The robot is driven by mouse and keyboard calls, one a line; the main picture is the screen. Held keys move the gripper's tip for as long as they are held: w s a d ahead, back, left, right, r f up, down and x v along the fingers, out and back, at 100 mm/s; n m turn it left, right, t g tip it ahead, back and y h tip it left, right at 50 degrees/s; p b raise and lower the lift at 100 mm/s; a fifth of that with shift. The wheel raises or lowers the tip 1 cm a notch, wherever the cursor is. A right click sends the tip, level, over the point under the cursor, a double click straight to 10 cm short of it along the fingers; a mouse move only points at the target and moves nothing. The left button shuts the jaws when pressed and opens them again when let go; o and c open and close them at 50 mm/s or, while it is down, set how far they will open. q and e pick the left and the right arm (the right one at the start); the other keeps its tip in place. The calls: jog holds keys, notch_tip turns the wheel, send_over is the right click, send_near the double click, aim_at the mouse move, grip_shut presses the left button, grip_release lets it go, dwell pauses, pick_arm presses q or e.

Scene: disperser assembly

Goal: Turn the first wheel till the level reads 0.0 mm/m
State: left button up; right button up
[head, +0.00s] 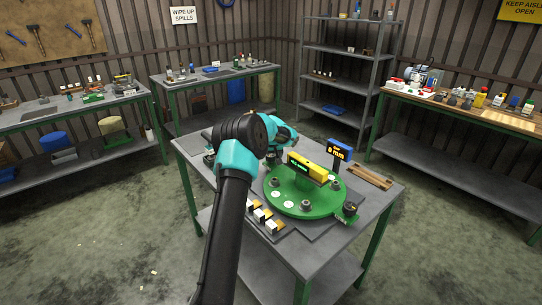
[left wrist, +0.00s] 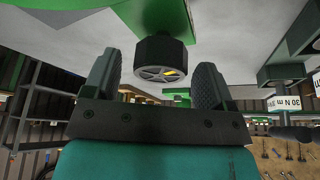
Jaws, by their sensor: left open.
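A green round plate (head: 290,208) stands on the near grey table, with the yellow level (head: 313,170) lying across it. The level's small green readout is too small to read. My left arm comes over the plate's back left edge; its gripper (head: 271,160) is mostly hidden by the arm there. In the left wrist view my left gripper (left wrist: 155,85) is open, its dark fingers on either side of a dark wheel (left wrist: 160,55) with a spoked face and a yellow mark. The wheel is just beyond the fingertips or between them; I see gaps on both sides. My right gripper is not in view.
A small dark device (head: 350,208) sits at the plate's right edge. Benches and a shelf line the walls.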

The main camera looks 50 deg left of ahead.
pick_arm(q)
jog(key=shift+f, duration=0.2)
jog(key=c, duration=0.9)
jog(key=shift+a+m, duration=0.1)
jog(key=shift+m, duration=0.3)
jog(key=shift+m+t+h, duration=0.4)
jog(key=shift+m, duration=0.85)
jog(key=shift+m+t+h, duration=0.4)
jog(key=shift+m, duration=0.85)
